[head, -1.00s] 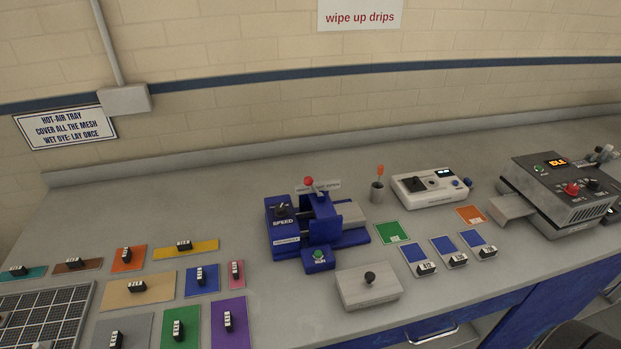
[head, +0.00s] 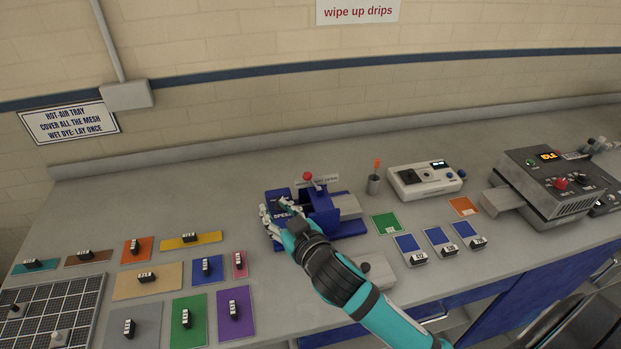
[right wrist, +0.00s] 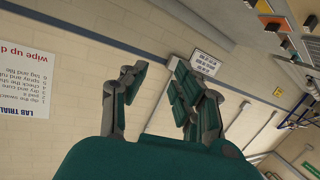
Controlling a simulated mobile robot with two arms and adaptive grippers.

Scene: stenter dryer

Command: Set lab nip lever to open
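The blue lab nip machine (head: 345,228) stands on the grey bench in the head view. Its lever shows as a red ball knob (head: 307,176) at the top back, in front of a small grey label plate. My right gripper (head: 276,213) is over the machine's left front, by the part marked SPEED, in front of and left of the red knob and apart from it. My right arm hides the machine's front, with its green button. In the right wrist view my right gripper (right wrist: 158,88) has its fingers spread with nothing between them. My left gripper is not in view.
Several coloured swatches lie left of the machine. A grey block with a black knob (head: 376,268) is partly behind my right arm. An orange-tipped tool stands in a cup (head: 374,184) to the right, beside a white instrument (head: 425,182). A dark IDLE unit (head: 550,190) stands farther right.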

